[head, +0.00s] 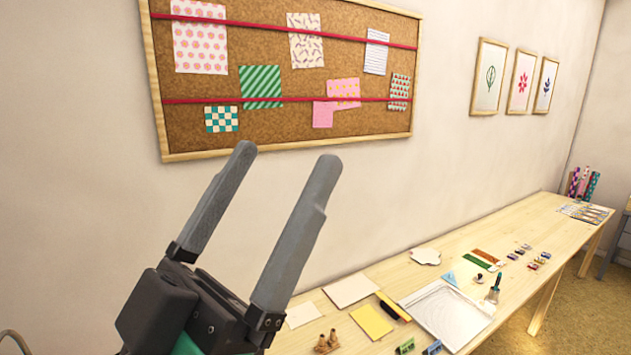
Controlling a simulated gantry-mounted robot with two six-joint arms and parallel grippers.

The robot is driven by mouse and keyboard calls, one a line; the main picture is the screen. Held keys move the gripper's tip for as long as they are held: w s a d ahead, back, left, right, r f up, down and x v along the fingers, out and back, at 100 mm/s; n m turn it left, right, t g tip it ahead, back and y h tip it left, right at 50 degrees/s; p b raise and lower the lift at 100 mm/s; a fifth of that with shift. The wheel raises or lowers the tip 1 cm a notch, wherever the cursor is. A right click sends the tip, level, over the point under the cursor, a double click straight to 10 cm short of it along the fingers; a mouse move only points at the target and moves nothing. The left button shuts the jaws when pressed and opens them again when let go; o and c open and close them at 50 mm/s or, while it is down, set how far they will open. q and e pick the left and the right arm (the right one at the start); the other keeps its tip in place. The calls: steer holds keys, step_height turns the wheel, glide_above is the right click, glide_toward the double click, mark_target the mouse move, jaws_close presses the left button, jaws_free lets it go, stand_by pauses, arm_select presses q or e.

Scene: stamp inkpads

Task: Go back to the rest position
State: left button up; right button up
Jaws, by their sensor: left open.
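My left gripper (285,172) is raised in the lower left of the head view, in front of the wall and below the cork board. Its two long grey fingers point up and stand well apart, with nothing between them. It is open and empty, clear of the table (542,222). My right gripper is not in view.
The table runs along the wall and holds a white tray (440,318), a yellow pad (371,321), paper sheets (350,289), a stamp with a dark handle (494,287) and several small blocks. A cork board (270,50) hangs on the wall.

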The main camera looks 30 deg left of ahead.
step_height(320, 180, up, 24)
steer(key=p, duration=2.4)
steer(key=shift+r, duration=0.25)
